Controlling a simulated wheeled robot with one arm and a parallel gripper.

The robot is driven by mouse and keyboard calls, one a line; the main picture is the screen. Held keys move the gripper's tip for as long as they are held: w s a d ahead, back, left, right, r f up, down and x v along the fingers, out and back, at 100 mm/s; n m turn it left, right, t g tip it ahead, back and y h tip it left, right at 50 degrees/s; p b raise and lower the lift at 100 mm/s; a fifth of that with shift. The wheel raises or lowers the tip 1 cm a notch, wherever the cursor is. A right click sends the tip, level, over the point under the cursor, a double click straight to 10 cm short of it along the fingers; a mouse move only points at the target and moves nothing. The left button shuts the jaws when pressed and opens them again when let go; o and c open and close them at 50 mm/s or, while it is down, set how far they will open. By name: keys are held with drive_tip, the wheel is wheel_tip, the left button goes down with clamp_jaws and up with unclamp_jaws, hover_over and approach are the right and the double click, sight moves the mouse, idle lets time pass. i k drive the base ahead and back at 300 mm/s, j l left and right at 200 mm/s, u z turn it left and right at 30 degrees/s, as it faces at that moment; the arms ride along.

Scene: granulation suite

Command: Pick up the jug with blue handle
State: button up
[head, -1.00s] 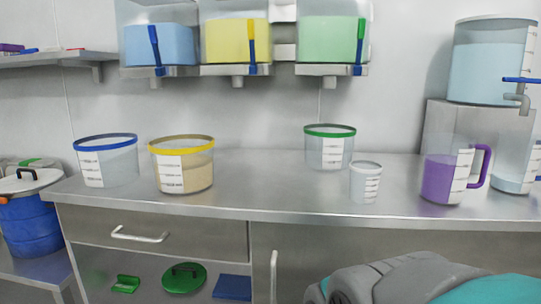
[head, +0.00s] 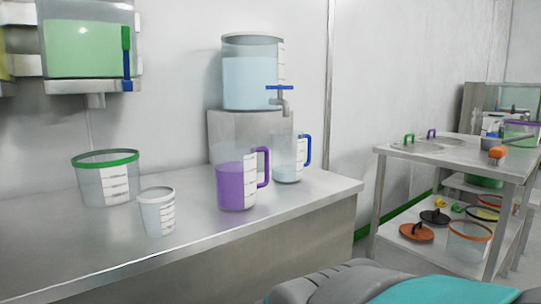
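The jug with the blue handle (head: 287,161) stands upright near the right end of the steel counter, below the tap of a water dispenser. It is clear and looks to hold some pale liquid. Its blue handle (head: 307,149) faces right. A purple-handled jug (head: 232,187) with purple contents stands in front of it to the left and overlaps its left edge. My gripper is not in view; only a grey and teal part of my arm shows at the bottom.
The dispenser (head: 250,78) sits on a grey stand. A small clear beaker (head: 157,214) and a green-rimmed tub (head: 104,182) stand on the counter (head: 300,205) to the left. A steel table (head: 470,155) with lids and tubs stands at right, beyond a floor gap.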

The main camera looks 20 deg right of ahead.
sight(287, 147)
drive_tip(key=z, duration=0.65)
